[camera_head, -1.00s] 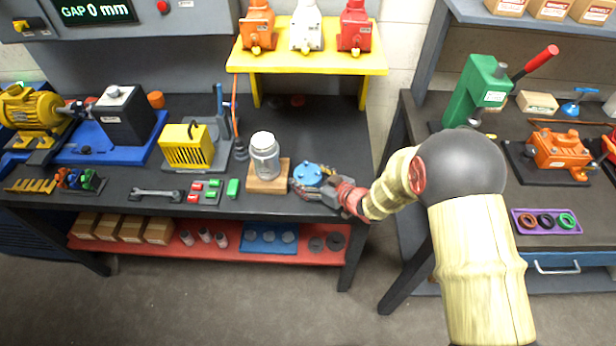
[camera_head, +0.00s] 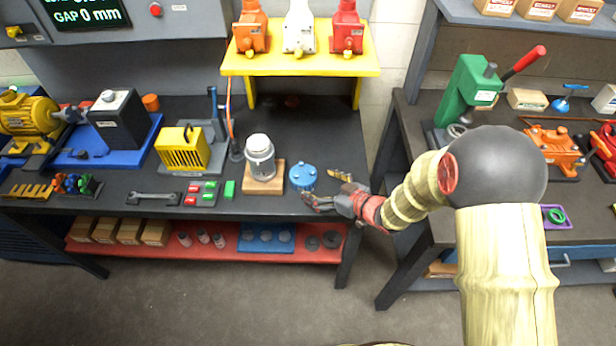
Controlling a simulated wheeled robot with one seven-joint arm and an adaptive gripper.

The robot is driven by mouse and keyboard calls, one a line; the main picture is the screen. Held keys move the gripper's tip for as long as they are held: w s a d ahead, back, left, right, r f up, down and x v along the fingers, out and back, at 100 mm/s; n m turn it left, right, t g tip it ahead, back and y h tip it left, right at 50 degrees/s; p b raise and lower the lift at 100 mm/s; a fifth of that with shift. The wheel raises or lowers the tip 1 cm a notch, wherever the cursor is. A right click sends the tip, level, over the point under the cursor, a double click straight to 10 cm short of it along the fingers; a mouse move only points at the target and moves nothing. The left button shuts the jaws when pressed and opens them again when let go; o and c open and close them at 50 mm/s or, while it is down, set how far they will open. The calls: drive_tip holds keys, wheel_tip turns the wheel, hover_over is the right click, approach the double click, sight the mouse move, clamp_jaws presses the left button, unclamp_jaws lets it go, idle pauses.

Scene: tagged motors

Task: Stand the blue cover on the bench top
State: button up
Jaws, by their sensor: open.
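The blue cover (camera_head: 303,175) stands on the dark bench top (camera_head: 290,120), just right of the wooden block that carries a jar. Small pegs show beneath its blue disc, and it looks upright. My gripper (camera_head: 322,188) is at the bench's front right, just right of the cover. Its fingers are spread apart, one behind and one in front, with nothing seen between them. The near finger reaches close to the cover's lower edge; I cannot tell whether it touches.
A yellow shelf (camera_head: 300,62) with three coloured housings rises behind. A green block (camera_head: 229,189) and a yellow cage (camera_head: 183,149) are farther left.

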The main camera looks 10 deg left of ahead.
drive_tip(key=shift+p+v, duration=0.3)
drive_tip(key=shift+v, duration=1.95)
drive_tip(key=w+d+r+m+t+h, duration=0.2)
drive_tip(key=w+d+r+h, duration=0.15)
drive_tip(key=d+r, duration=0.35)
drive_tip(key=w+d+r+m+t+h, duration=0.1)
drive_tip(key=w+d+r+m+h, duration=0.2)
drive_tip(key=d+r, duration=0.4)
drive_tip(key=s+d+r+m+h, duration=0.2)
drive_tip(key=s+d+r+h, duration=0.3)
drive_tip(key=d, duration=0.4)
drive_tip(key=s+d+r+m+g, duration=0.2)
drive_tip(key=s+d+r, duration=0.3)
drive_tip(key=s, duration=0.4)
drive_tip(key=s+r+m+g, duration=0.1)
drive_tip(key=s+m+g, duration=0.1)
drive_tip(key=s, duration=1.5)
drive_tip(key=shift+a+r+m+g, duration=0.3)
drive_tip(key=shift+s, duration=0.1)
